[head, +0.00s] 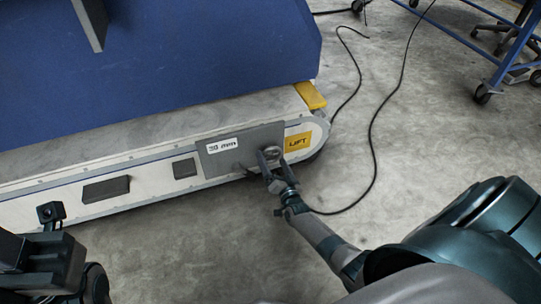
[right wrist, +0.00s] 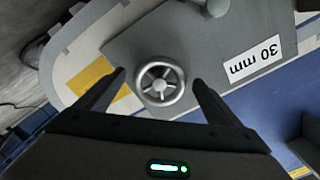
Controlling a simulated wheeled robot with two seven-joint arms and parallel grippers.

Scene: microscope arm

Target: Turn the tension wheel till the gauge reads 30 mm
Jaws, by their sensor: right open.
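The tension wheel (right wrist: 160,84) is a small silver spoked handwheel on a grey plate (right wrist: 125,45) at the conveyor's end. In the head view the wheel (head: 271,152) is partly hidden by my right gripper (head: 268,157). My right gripper (right wrist: 160,78) is open, with one finger on each side of the wheel and a gap showing between each finger and the rim. The gauge (right wrist: 252,58) is a white label reading 30 mm, upside down in the right wrist view. It shows small in the head view (head: 222,146). Dark parts of my left arm show at the lower left; its jaw state is unclear.
The yellow LIFT label (head: 298,142) is beside the plate. The blue belt (head: 150,70) rises behind the pale conveyor frame (head: 60,208). A black cable (head: 374,150) lies on the concrete floor at the right. A blue wheeled cart (head: 495,75) stands at the upper right.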

